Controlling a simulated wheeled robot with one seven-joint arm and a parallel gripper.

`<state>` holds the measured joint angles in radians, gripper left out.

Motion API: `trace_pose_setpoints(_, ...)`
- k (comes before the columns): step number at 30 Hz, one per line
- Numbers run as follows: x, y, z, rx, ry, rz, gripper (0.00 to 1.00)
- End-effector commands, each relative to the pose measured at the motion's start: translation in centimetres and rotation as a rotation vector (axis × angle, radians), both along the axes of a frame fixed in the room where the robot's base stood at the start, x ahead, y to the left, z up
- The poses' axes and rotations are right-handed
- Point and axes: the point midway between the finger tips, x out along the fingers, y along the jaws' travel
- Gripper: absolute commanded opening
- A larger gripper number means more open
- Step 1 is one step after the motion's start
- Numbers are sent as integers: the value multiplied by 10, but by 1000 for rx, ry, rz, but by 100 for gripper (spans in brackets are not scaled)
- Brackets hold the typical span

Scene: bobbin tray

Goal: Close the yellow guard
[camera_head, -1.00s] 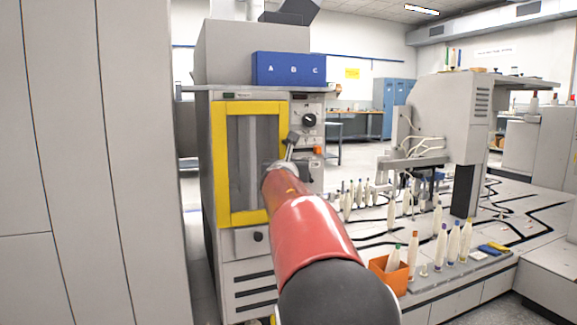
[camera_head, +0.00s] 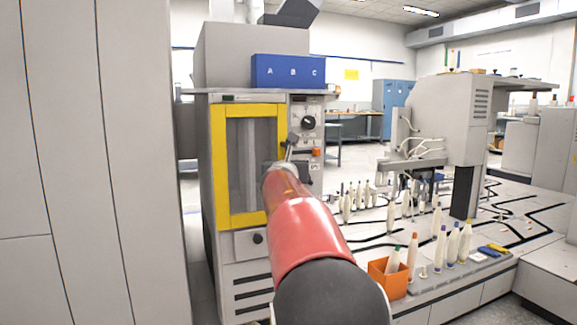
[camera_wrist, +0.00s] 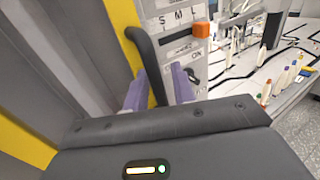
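The yellow guard (camera_head: 219,165) is a yellow-framed door with a see-through grey pane on the front of the grey machine. In the head view it lies about flush with the machine front; a small gap cannot be ruled out. In the wrist view its yellow edge (camera_wrist: 125,18) runs beside a black bar handle (camera_wrist: 143,50). My gripper (camera_wrist: 158,88) is at the handle's lower part, with the fingers apart and the bar seen between them. Contact cannot be told. My red and grey arm hides the guard's lower right corner and my fingertips in the head view.
Right of the guard is a control panel with a black knob (camera_head: 308,122) and an orange button (camera_wrist: 200,30). An orange bin (camera_head: 388,279) and several bobbins stand on the table at right. A tall grey cabinet (camera_head: 85,160) fills the left side.

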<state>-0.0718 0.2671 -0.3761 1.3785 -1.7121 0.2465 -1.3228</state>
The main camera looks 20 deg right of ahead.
Motion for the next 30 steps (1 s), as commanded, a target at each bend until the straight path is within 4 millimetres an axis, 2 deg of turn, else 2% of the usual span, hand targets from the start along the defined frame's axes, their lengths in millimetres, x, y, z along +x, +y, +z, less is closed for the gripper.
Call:
trace_pose_setpoints(4, 1, 4, -1, 1, 2, 7, 29)
trace_pose_setpoints(7, -6, 8, -2, 1, 2, 7, 29)
trace_pose_setpoints(19, -60, 36, -1, 2, -1, 1, 29)
trace_pose_setpoints(30, -68, 39, 0, 0, 0, -1, 29)
